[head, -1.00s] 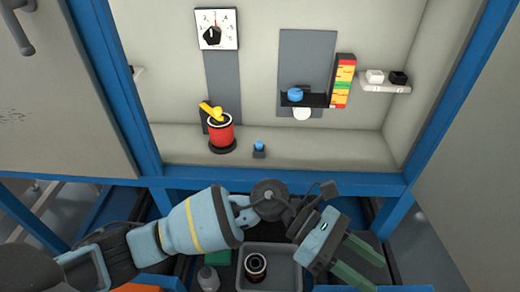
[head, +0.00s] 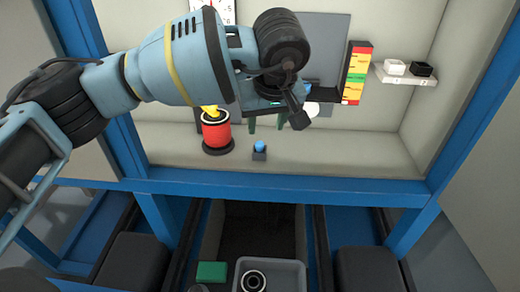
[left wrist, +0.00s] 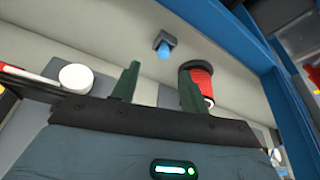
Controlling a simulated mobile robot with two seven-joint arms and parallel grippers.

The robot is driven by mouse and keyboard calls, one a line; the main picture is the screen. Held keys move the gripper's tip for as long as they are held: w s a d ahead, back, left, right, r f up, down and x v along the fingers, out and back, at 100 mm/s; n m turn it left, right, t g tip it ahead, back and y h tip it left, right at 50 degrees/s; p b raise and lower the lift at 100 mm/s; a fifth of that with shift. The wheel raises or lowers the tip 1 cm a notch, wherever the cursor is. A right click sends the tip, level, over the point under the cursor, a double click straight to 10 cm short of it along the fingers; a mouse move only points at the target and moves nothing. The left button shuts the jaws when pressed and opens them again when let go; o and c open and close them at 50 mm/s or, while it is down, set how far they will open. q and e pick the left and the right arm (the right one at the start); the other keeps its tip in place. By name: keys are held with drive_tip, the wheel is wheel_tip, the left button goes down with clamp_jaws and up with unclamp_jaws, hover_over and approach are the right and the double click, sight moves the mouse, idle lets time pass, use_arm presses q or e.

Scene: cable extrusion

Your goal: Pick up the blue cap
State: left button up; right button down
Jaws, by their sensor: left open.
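A small blue cap-like piece (head: 259,146) sits on a small grey block on the cabinet floor; it also shows in the left wrist view (left wrist: 166,52), beyond the fingers. A second blue piece (head: 308,89) is on the black shelf, mostly hidden behind my left wrist; I cannot tell which one is the cap. My left gripper (head: 267,126) is open and empty, its green fingers pointing down above and behind the blue piece in the head view. Its fingers also show apart in the left wrist view (left wrist: 157,82). My right gripper is not in view.
A red cylinder (head: 216,134) with a black base stands left of the small block. A red, yellow and green gauge (head: 356,72) and a white ledge (head: 405,76) are at the right. A grey tray (head: 285,268) is below. The cabinet floor at right is clear.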

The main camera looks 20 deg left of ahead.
sight(259, 142)
use_arm(q)
drive_tip(key=shift+a+b+x, duration=0.2)
drive_tip(key=shift+x, duration=1.7)
drive_tip(key=shift+a+b+x, duration=0.2)
drive_tip(key=shift+x, duration=1.7)
drive_tip(key=shift+r, duration=0.1)
clamp_jaws()
drive_tip(key=shift+r, duration=0.5)
drive_tip(key=v, duration=0.2)
drive_tip(key=shift+r, duration=0.4)
drive_tip(key=s+d+r+p, duration=0.1)
drive_tip(key=s+d, duration=0.3)
drive_tip(key=s, duration=1.1)
drive_tip(key=shift+r, duration=0.15)
